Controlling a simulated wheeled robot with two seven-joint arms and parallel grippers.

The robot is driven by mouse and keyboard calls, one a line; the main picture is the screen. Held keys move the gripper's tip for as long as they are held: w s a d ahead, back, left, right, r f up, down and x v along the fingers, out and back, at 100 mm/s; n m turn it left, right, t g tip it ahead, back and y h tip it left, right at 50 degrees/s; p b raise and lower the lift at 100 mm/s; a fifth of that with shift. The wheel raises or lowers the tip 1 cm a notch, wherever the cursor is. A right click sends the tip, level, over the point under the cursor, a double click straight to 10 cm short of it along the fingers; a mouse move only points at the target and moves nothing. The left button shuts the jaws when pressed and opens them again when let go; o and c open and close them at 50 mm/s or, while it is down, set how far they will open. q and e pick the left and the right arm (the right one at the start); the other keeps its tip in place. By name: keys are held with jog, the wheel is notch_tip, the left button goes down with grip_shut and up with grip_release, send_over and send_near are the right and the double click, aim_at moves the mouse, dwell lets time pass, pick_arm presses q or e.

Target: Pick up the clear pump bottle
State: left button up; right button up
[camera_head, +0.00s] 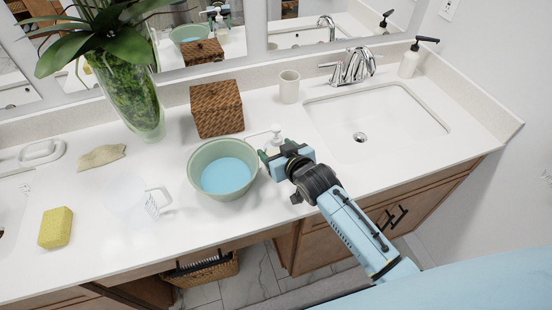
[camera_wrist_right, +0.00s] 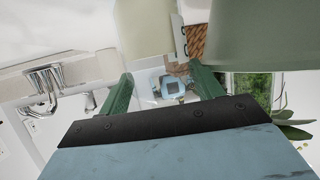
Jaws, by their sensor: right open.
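The clear pump bottle (camera_head: 273,143) stands on the counter just right of the green bowl, with its white pump head and spout showing above my gripper. Its body is mostly hidden behind my right gripper (camera_head: 268,155). My right gripper is low over the counter at the bottle, fingers pointing toward the back wall. In the right wrist view its two green fingers (camera_wrist_right: 163,85) stand apart. My left gripper is not in view.
The green bowl (camera_head: 195,180) of blue water is close left of my gripper. A wicker box (camera_head: 216,108), a cream cup (camera_head: 289,87) and a plant vase (camera_head: 130,95) stand behind. The sink (camera_head: 400,120) is to the right, with a black-topped pump bottle (camera_head: 409,62) beyond. A yellow sponge (camera_head: 55,228) lies left.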

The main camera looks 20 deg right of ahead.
jog(key=shift+w, duration=0.1)
jog(key=c, duration=0.9)
jog(key=shift+r, duration=0.15)
